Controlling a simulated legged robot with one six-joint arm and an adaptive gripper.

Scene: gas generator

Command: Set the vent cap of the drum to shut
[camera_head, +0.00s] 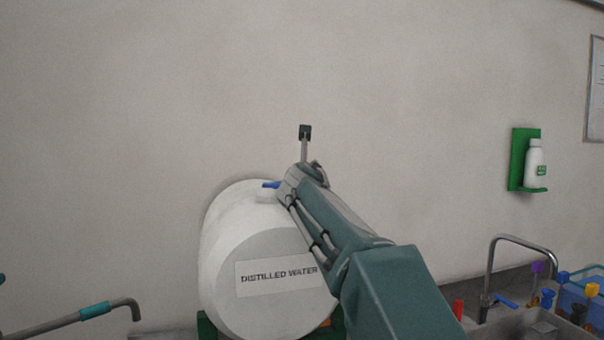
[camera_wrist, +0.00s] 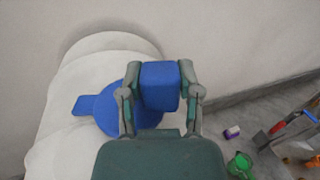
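The white drum (camera_head: 235,262), labelled "DISTILLED WATER", lies on its side against the wall. Its blue vent cap (camera_head: 271,185) is on top, mostly hidden behind my arm in the head view. In the wrist view the vent cap (camera_wrist: 108,110) shows as a round blue disc with a tab to the left and a raised blue block. My gripper (camera_wrist: 160,80) has one finger on each side of that block, and both fingers appear to touch it. The fingertips are hidden in the head view.
A sink with a tap (camera_head: 490,270) and several coloured items stand at the lower right. A green holder with a white bottle (camera_head: 535,165) hangs on the wall. A grey pipe with a teal sleeve (camera_head: 94,311) is at the lower left. The wall is close behind the drum.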

